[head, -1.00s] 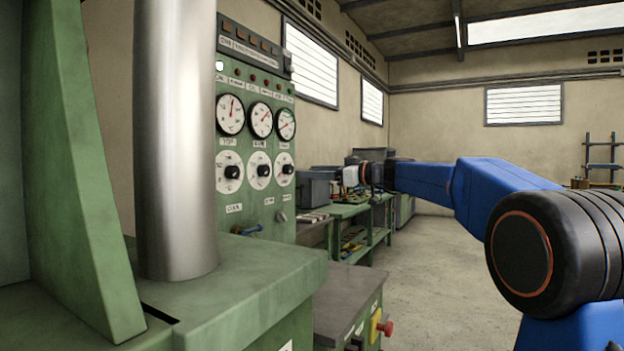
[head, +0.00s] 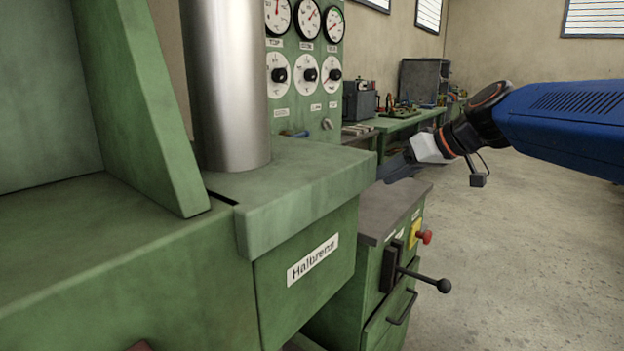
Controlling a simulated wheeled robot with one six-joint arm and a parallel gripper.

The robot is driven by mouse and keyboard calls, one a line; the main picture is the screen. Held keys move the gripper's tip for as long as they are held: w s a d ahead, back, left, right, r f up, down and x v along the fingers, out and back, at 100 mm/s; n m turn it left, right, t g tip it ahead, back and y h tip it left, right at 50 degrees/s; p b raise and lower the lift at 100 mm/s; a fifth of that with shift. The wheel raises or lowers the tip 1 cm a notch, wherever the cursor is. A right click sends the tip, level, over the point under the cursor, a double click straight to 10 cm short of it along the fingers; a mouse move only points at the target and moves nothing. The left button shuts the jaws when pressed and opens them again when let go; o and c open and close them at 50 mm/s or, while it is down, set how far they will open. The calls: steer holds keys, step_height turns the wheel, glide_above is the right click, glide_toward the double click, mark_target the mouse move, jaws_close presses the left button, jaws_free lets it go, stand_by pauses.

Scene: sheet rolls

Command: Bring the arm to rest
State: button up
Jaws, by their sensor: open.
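My arm comes in from the right edge as a blue link that ends in a black wrist joint and a white collar. My gripper (head: 398,166) is the dark part beyond the collar, pointing down and to the left. It is open, and I see nothing held in it. In the picture it lies just above the grey top of the green control cabinet (head: 400,205). I cannot tell how far apart they are in depth. A small dark box on a cable hangs beside my wrist.
A green machine with a thick steel column (head: 228,90) fills the left. A gauge panel (head: 305,65) stands behind it. A black-knobbed lever (head: 440,285) and red button (head: 425,237) stick out from the cabinet. A green workbench (head: 410,122) stands behind. The floor (head: 520,250) at right is clear.

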steer(key=s+d+f+m+g+h, duration=0.1)
steer(key=s+d+f+m+h, duration=0.2)
steer(key=s+f, duration=0.9)
steer(key=s+d+f+m+g+h, duration=0.1)
steer(key=s+d+f+m+h, duration=0.2)
steer(key=s+d+f, duration=0.6)
steer(key=s+f+h, duration=0.1)
steer(key=s+f, duration=0.2)
steer(key=s, duration=0.3)
steer(key=shift+d+f+h, duration=0.3)
steer(key=shift+d+h, duration=0.05)
steer(key=shift+h, duration=0.05)
